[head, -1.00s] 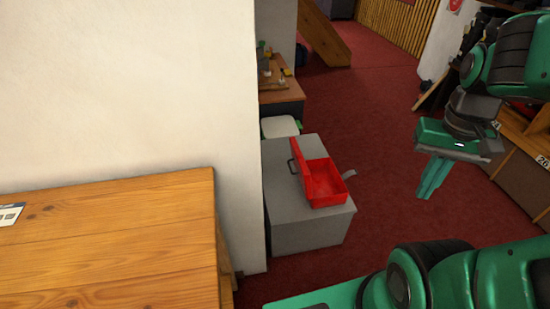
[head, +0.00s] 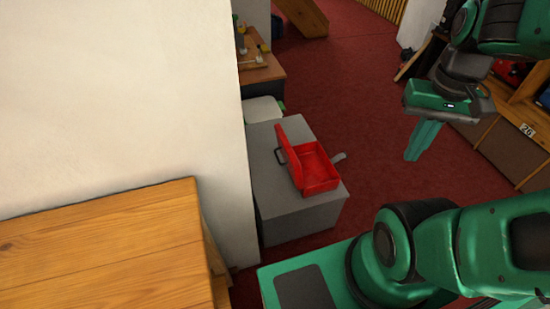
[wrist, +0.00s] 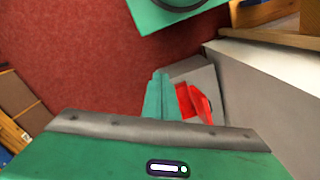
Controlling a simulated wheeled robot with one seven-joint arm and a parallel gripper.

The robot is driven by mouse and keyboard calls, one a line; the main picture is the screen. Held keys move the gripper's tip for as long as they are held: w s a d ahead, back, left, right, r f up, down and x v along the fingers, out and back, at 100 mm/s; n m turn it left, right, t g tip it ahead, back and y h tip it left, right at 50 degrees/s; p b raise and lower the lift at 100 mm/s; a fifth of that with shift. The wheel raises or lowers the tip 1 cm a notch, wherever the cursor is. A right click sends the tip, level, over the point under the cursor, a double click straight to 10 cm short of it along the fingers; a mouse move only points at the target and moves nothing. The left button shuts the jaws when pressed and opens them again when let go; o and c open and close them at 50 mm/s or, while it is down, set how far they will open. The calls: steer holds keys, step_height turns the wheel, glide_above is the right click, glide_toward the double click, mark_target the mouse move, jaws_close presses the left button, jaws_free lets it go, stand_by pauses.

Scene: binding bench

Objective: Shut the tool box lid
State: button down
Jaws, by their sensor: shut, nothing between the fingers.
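The red tool box (head: 318,170) sits on a grey block (head: 300,216) beyond the white wall's corner in the head view. Its lid (head: 288,150) stands up on the left side, so the box is open and its inside shows. A dark handle (head: 280,156) is on the lid's outer side. In the wrist view the red box (wrist: 184,101) and lid (wrist: 202,105) show just right of the fingers. My gripper (head: 420,152) is shut and empty, pointing down above the red floor, to the right of the box and apart from it.
A white wall (head: 120,90) and a wooden table (head: 100,250) fill the left. A wooden desk (head: 262,72) with small items stands behind the block. Wooden shelving (head: 525,125) is at the right. Red carpet (head: 350,95) between is clear.

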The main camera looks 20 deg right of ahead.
steer(key=w+a+f+n, duration=0.2)
steer(key=w+f+n, duration=0.2)
steer(key=w, duration=0.6)
steer(key=w+a+f+n, duration=0.25)
steer(key=w+n, duration=0.25)
steer(key=w, duration=0.4)
steer(key=w+a+f+n, duration=0.2)
steer(key=w+f+n, duration=0.2)
steer(key=w, duration=0.6)
steer(key=w+a+f+n, duration=0.4)
steer(key=a+f, duration=0.1)
steer(key=f, duration=0.3)
steer(key=w+a+f+n, duration=0.3)
steer(key=w+a+f, duration=0.2)
steer(key=f, duration=0.3)
steer(key=w+a+f+n, duration=0.4)
steer(key=a+f, duration=0.1)
steer(key=f, duration=0.3)
step_height(320, 180, down, 10)
steer(key=shift+s+d+r, duration=0.1)
steer(key=shift+d+r, duration=0.1)
steer(key=shift+d, duration=0.4)
steer(key=shift+w+d+r, duration=0.1)
steer(key=shift+d+r, duration=0.15)
steer(key=shift+d, duration=0.4)
steer(key=shift+s+d+r, duration=0.1)
steer(key=shift+d+r, duration=0.1)
steer(key=shift+d, duration=0.4)
